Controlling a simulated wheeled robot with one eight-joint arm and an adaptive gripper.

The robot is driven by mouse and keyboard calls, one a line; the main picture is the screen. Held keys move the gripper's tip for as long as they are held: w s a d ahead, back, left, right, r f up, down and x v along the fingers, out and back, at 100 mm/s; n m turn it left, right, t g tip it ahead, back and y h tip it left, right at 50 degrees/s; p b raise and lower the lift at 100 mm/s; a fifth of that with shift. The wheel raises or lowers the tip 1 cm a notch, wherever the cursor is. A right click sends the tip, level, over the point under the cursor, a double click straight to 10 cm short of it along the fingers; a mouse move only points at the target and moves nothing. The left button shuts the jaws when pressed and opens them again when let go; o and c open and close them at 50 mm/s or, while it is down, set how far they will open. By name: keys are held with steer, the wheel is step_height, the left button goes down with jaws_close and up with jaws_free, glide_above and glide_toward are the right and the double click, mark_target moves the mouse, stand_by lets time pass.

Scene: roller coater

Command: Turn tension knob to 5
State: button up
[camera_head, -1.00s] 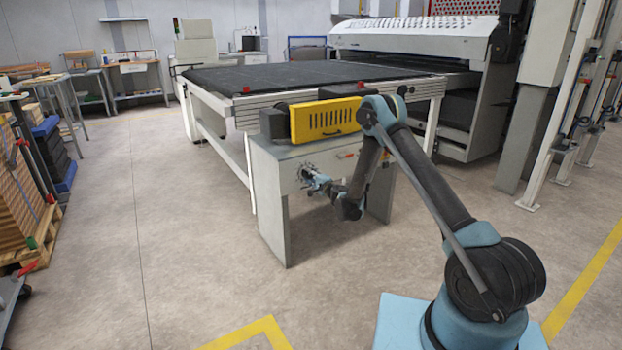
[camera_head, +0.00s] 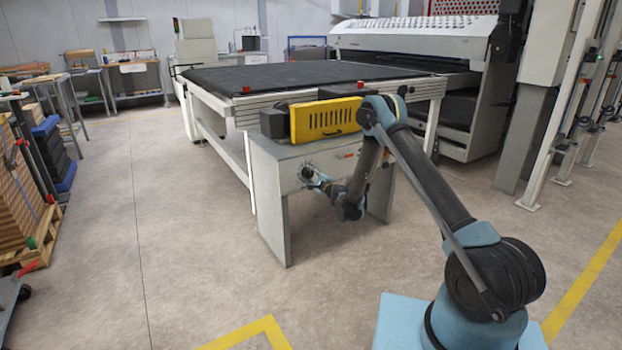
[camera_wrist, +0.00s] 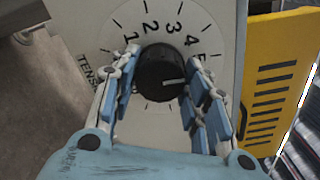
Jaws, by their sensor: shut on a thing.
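The tension knob (camera_wrist: 158,72) is round and black with a white pointer line, on a white dial plate (camera_wrist: 222,25) with black numbers and a partly hidden "TENS..." label. In the head view my gripper (camera_head: 313,177) is at the front of the grey machine stand (camera_head: 271,190), and the knob is too small and covered to read.
A yellow slotted panel (camera_head: 325,120) sits on top of the stand, and its edge (camera_wrist: 282,75) shows to the right of the dial. A black-topped conveyor table (camera_head: 300,77) stands behind.

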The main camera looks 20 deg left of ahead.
mark_target(306, 154)
steer(key=shift+d, duration=0.1)
steer(key=o, duration=1)
steer(key=shift+f, duration=0.15)
steer(key=shift+o, duration=0.2)
steer(key=shift+r, duration=0.65)
steer(key=r, duration=0.8)
steer(key=shift+w+d, duration=0.25)
steer(key=shift+d, duration=0.05)
steer(key=shift+w+a, duration=0.15)
steer(key=shift+s+r, duration=0.2)
steer(key=shift+r, duration=0.15)
steer(key=shift+s+a, duration=0.1)
steer(key=shift+a, duration=0.05)
